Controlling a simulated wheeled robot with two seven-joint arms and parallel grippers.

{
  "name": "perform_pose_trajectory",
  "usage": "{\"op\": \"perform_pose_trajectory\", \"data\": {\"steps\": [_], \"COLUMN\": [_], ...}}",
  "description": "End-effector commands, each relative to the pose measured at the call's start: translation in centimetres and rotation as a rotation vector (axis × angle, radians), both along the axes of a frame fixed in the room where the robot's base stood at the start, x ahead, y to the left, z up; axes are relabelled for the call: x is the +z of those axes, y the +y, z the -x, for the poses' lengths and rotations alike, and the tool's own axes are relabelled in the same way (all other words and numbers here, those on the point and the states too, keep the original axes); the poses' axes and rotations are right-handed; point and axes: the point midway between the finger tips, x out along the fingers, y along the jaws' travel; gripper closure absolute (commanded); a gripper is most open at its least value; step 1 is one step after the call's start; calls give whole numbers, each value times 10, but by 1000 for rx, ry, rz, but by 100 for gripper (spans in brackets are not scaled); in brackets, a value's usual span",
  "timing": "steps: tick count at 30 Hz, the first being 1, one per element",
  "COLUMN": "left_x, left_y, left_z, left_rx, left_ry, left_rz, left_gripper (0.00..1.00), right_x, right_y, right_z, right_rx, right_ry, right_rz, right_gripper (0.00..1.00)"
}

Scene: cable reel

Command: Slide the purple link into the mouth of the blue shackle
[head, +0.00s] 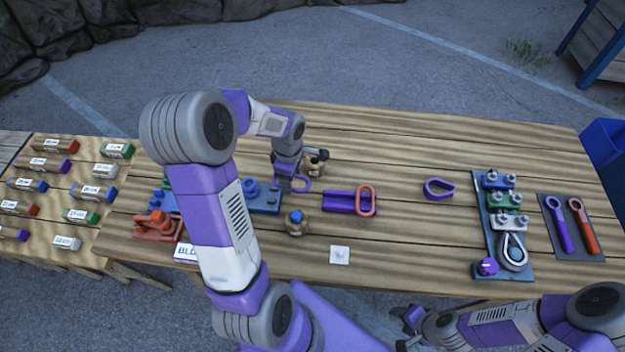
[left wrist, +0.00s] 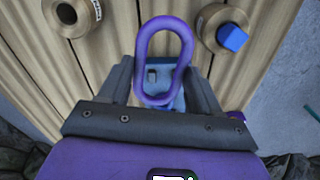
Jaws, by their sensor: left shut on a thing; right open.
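My left gripper (head: 291,182) is shut on the purple link (head: 301,184), above the table near the blue plate. In the left wrist view the purple link (left wrist: 165,60), an oval ring, stands out between the fingertips (left wrist: 160,95). A blue fitting (head: 251,187), which looks like the blue shackle, sits on the blue plate (head: 268,203), left of the link. A blue part (left wrist: 177,102) shows behind the link in the wrist view. The shackle's mouth is not clear, and I cannot tell whether the link touches it. My right gripper (head: 408,322) is open and empty near the front edge.
A blue-topped spool (head: 295,222) and another spool (head: 316,161) stand close to the left gripper. An orange link in a purple holder (head: 345,202), a loose purple thimble (head: 438,189) and a clamp board (head: 500,225) lie right. Labelled blocks fill the left side table (head: 85,240).

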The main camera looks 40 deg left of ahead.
Motion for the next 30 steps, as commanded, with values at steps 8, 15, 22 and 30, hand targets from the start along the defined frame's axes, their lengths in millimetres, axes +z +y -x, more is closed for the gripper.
{"op": "perform_pose_trajectory", "data": {"steps": [8,15,22,30], "left_x": [-1,-13,-27,-43], "left_y": [13,13,12,12], "left_z": [13,13,13,13], "left_rx": [214,213,211,211], "left_ry": [-7,-6,-5,-7], "left_rz": [4,4,4,3], "left_gripper": [85,85,85,85], "right_x": [-8,-17,-26,-37], "right_y": [0,0,0,0], "right_z": [0,0,0,0], "right_rx": [0,0,0,0], "right_ry": [0,0,0,0], "right_rz": [0,0,0,0], "right_gripper": [45,45,45,45]}}
